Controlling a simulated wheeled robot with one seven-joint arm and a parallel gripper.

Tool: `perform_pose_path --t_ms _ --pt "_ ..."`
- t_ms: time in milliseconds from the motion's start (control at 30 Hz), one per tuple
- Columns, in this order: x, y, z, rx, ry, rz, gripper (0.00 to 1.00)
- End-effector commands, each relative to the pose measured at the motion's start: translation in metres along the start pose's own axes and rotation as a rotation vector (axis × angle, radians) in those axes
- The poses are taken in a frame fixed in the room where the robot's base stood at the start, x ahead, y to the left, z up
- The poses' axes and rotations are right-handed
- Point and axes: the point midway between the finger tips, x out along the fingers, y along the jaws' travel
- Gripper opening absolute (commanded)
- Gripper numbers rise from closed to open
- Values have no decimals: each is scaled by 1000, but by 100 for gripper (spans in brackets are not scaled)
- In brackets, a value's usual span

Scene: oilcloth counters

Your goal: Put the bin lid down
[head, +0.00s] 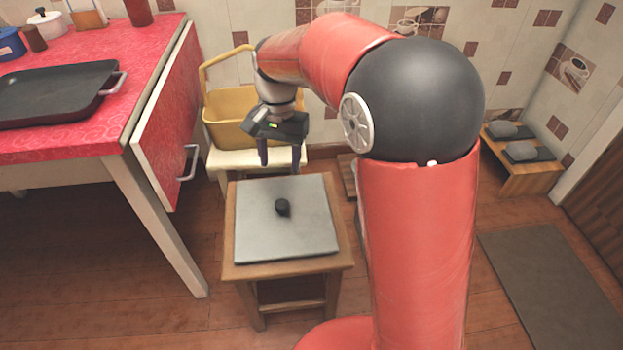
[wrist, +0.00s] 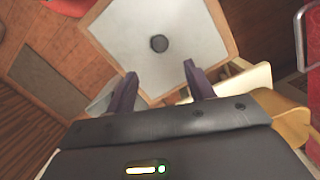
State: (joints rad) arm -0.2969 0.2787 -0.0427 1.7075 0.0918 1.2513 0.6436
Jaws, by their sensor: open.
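The bin lid (head: 262,233) is a flat grey square plate with a black round knob (head: 283,207) in its middle. It lies flat on a wooden stool (head: 229,269). In the wrist view the lid (wrist: 180,30) and its knob (wrist: 159,43) show ahead of the fingers. My gripper (head: 281,166) hangs above the far edge of the lid with its fingers pointing down. It is open and empty, and the wrist view shows its two spread fingers (wrist: 160,88) with nothing between them. It is apart from the knob.
A yellow basket (head: 227,107) sits on a cream stool (head: 222,158) behind the lid. A red counter (head: 70,135) with a dark pan (head: 60,92) and an open hanging door (head: 168,125) stands at left. A grey mat (head: 550,275) and a low wooden rack (head: 520,180) are at right.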

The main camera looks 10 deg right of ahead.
Motion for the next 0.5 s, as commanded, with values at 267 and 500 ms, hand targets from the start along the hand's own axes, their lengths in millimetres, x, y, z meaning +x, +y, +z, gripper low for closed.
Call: perform_pose_path --t_ms 267,500 --pt "-29 38 18 -56 77 -52 53" --pt "-60 123 73 -211 290 -118 53"
